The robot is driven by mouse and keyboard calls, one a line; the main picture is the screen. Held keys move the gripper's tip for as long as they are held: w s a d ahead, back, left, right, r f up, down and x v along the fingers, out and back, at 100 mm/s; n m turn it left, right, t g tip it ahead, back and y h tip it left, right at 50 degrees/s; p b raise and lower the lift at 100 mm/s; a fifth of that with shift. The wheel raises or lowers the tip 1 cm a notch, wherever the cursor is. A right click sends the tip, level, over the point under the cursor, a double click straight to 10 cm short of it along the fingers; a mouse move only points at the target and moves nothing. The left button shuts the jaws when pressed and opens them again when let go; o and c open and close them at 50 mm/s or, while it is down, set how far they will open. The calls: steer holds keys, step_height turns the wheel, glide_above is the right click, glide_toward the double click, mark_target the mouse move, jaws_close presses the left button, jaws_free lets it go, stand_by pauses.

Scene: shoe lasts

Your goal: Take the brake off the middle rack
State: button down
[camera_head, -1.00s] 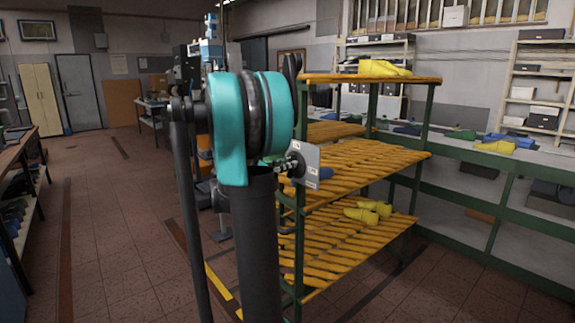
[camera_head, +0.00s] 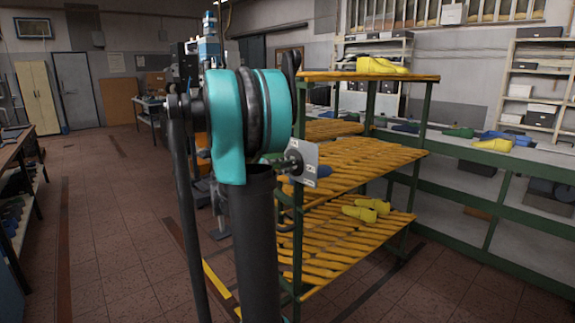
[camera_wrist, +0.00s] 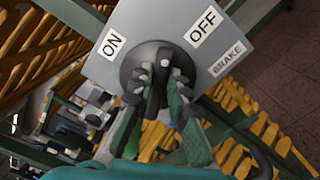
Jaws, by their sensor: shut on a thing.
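A grey brake plate (camera_wrist: 185,25) with ON, OFF and BRAKE labels fills the upper wrist view. It also shows in the head view (camera_head: 310,158), on the near post of the yellow-slatted rack (camera_head: 365,160). A round black knob (camera_wrist: 163,54) with a raised grip bar sits on the plate below the two labels. My gripper (camera_wrist: 160,90) is shut on the knob's bar, one finger on each side. The bar's upper end points between ON and OFF; the fingers hide part of it. In the head view my gripper (camera_head: 290,162) is at the plate, mostly behind my arm.
Yellow shoe lasts (camera_head: 366,210) lie on the lower shelf and others (camera_head: 380,65) on the top shelf. A long green-framed bench (camera_head: 490,195) stands to the right behind the rack. The tiled floor (camera_head: 110,210) at left is open.

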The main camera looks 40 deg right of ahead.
steer(key=m, duration=0.5)
steer(key=shift+s+f, duration=0.1)
steer(key=shift+f, duration=0.3)
steer(key=shift+m, duration=0.3)
steer(key=c, duration=1.5)
jaws_free()
steer(key=shift+o, duration=0.2)
steer(key=s+a, duration=0.1)
steer(key=a, duration=1.1)
